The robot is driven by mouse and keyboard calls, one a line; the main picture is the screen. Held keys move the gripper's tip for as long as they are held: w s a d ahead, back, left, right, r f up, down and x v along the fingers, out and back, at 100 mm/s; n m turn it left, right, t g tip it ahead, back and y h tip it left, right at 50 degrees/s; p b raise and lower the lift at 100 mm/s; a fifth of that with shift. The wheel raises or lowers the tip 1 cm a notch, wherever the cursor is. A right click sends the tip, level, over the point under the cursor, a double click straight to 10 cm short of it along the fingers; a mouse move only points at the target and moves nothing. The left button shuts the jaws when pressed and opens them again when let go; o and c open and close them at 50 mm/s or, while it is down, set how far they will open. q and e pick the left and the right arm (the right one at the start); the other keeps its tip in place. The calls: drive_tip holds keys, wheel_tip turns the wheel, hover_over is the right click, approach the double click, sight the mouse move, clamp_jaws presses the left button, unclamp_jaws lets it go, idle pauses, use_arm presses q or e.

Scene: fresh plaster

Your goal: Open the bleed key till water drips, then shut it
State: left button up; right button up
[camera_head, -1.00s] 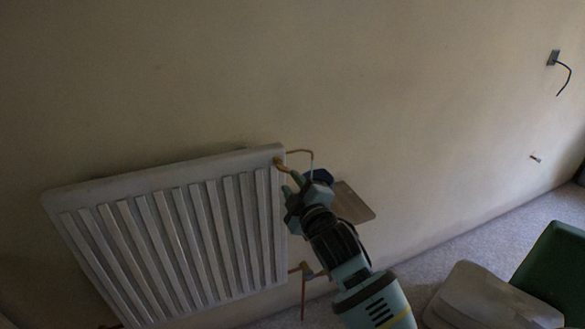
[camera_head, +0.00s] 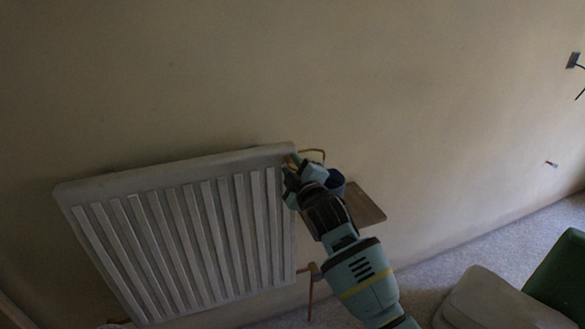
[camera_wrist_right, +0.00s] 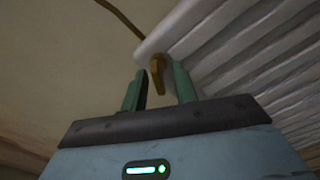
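The white ribbed radiator (camera_head: 180,172) hangs on the wall at left. The brass bleed key (camera_wrist_right: 157,74) sticks out at the radiator's upper corner in the right wrist view. My right gripper (camera_head: 292,163) is at the radiator's top right corner and partly hides that spot in the head view. In the right wrist view, its two green fingers (camera_wrist_right: 161,84) stand apart on either side of the key, with a gap on both sides. No water shows. My left gripper is not in view.
A dark blue cup (camera_head: 336,183) is beside my right gripper, at a small wooden board (camera_head: 364,207) by the wall. A copper pipe (camera_head: 312,151) bends near the top corner; a valve (camera_head: 309,270) sits lower. A grey and green seat (camera_head: 485,299) is at lower right.

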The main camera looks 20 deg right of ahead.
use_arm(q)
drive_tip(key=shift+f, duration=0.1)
use_arm(e)
clamp_jaws()
